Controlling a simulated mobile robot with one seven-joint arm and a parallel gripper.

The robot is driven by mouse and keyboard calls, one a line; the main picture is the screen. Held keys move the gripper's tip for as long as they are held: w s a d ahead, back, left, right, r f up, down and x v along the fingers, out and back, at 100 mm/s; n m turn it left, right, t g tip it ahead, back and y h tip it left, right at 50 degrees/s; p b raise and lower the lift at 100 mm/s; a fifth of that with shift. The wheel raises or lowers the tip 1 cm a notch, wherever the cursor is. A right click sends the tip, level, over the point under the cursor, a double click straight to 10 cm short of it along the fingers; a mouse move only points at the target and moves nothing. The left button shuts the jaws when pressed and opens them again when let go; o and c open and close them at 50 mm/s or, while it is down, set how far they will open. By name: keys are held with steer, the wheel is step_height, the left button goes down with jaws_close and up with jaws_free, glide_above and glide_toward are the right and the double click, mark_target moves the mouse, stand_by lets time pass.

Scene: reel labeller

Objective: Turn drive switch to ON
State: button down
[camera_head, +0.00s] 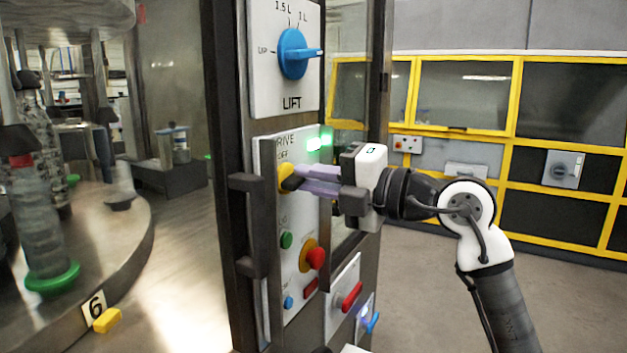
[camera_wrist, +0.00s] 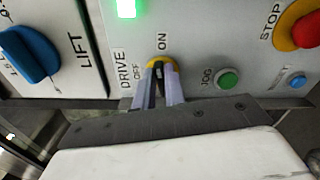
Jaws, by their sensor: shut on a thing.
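The yellow drive switch (camera_head: 284,178) is on the white DRIVE panel (camera_head: 266,235), below the LIFT panel. It also shows in the wrist view (camera_wrist: 153,64), where the OFF label lies to its left and the ON label just above it. My gripper (camera_head: 293,181) reaches it from the right, its pale fingers shut on the switch's dark handle. In the wrist view the gripper (camera_wrist: 160,84) has one finger on each side of the handle. The fingers hide much of the switch, so I cannot tell which label it points to. A green lamp (camera_wrist: 127,8) is lit on the panel.
Above is the blue LIFT knob (camera_head: 292,54). Below the switch are a green JOG button (camera_head: 286,240), a red STOP button (camera_head: 316,258) and a blue button (camera_head: 288,302). A dark door handle (camera_head: 247,225) stands out left of the panel. Floor is open at right.

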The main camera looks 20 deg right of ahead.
steer(key=shift+f+m, duration=0.15)
steer(key=shift+m, duration=1.05)
steer(key=c, duration=1.5)
jaws_free()
steer(key=shift+o, duration=0.2)
steer(key=shift+d, duration=0.1)
steer(key=b+v, duration=0.3)
steer(key=v, duration=1)
steer(key=shift+s+d, duration=0.2)
steer(key=shift+s, duration=0.1)
